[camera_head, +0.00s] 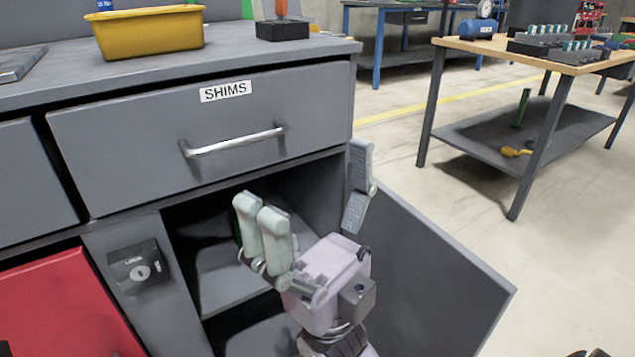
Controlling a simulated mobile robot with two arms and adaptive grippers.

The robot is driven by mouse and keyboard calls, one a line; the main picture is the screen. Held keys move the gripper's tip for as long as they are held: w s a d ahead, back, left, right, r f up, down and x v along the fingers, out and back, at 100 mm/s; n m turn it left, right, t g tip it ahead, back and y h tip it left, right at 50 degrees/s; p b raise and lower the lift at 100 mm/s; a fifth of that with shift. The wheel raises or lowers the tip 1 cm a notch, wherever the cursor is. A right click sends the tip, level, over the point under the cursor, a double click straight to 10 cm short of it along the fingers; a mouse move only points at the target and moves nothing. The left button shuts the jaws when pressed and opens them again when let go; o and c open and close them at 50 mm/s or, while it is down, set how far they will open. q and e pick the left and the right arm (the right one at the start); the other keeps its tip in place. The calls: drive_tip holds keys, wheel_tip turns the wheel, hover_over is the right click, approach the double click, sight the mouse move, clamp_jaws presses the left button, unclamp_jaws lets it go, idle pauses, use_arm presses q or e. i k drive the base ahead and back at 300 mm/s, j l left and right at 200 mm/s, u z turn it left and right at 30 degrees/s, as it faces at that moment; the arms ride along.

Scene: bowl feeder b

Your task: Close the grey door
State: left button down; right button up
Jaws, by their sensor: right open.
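The grey door (440,270) stands wide open below the drawer, swung out to the right of the cabinet opening (215,230). My right gripper (308,205) is in front of the opening, with its fingers spread wide and nothing between them. One finger side is in front of the dark interior, the other near the hinge side of the door. I cannot tell whether it touches the door. My gripper and arm hide part of the door's inner face and of the opening. My left gripper is not in view.
Above is a closed drawer (110,160) labelled SHIMS, with a protruding metal handle (235,143). A lock box (140,267) and a red door (65,310) are at the left. A yellow bin (148,32) sits on the cabinet top. A wooden-topped table (570,62) stands at the right, with clear floor before it.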

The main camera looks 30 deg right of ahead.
sight(435, 296)
drive_tip(key=k+l+u, duration=0.1)
drive_tip(key=k+l, duration=0.15)
drive_tip(key=k+l+u, duration=0.1)
drive_tip(key=l, duration=0.3)
drive_tip(key=k+l+u, duration=0.1)
drive_tip(key=k+l, duration=0.15)
drive_tip(key=l, duration=0.15)
drive_tip(key=k+l, duration=0.2)
drive_tip(key=l, duration=0.2)
drive_tip(key=i+l+u, duration=0.1)
drive_tip(key=l+u, duration=0.15)
drive_tip(key=l, duration=0.85)
drive_tip(key=k+l+u, duration=0.2)
drive_tip(key=k+l, duration=0.6)
drive_tip(key=l, duration=0.1)
